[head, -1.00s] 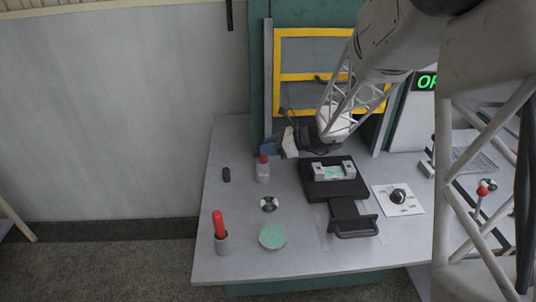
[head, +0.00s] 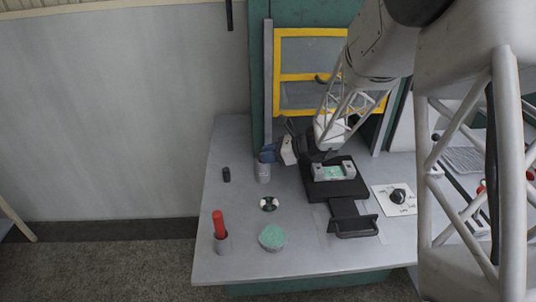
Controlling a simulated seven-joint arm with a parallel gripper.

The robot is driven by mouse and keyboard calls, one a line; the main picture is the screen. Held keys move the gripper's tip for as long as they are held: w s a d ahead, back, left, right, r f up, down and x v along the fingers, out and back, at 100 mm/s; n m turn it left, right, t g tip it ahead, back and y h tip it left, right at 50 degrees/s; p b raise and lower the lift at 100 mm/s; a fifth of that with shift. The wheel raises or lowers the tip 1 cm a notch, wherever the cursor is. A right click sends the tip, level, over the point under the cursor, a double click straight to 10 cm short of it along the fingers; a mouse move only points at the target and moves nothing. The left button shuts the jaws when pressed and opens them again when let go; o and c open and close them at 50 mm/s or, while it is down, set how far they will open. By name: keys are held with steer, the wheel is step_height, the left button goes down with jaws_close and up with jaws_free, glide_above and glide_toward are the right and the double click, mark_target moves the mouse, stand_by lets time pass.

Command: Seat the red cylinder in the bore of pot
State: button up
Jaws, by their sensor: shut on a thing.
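A grey upright pot (head: 263,172) stands on the table near the back left. Its top, where a short red part showed a second ago, is now covered by my gripper. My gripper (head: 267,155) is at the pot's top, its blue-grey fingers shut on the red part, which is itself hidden. A taller red cylinder (head: 218,224) stands slightly tilted in a grey cup (head: 222,244) at the table's front left, apart from my gripper.
A green-topped round dish (head: 272,237), a small black-and-white disc (head: 268,204) and a small black object (head: 226,174) lie nearby. A black fixture (head: 350,190) with a handle and a dial plate (head: 395,199) are on the right. The left table edge is clear.

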steer(key=shift+f, duration=0.45)
steer(key=o, duration=0.9)
steer(key=shift+s+f, duration=0.1)
steer(key=shift+f, duration=0.2)
steer(key=shift+s+f, duration=0.15)
steer(key=shift+a+r, duration=0.1)
steer(key=shift+r, duration=0.2)
steer(key=shift+s+d+r, duration=0.1)
steer(key=shift+d+r, duration=0.1)
steer(key=r+v, duration=0.1)
steer(key=v, duration=1.1)
steer(key=shift+w, duration=0.35)
steer(key=shift+a, duration=0.15)
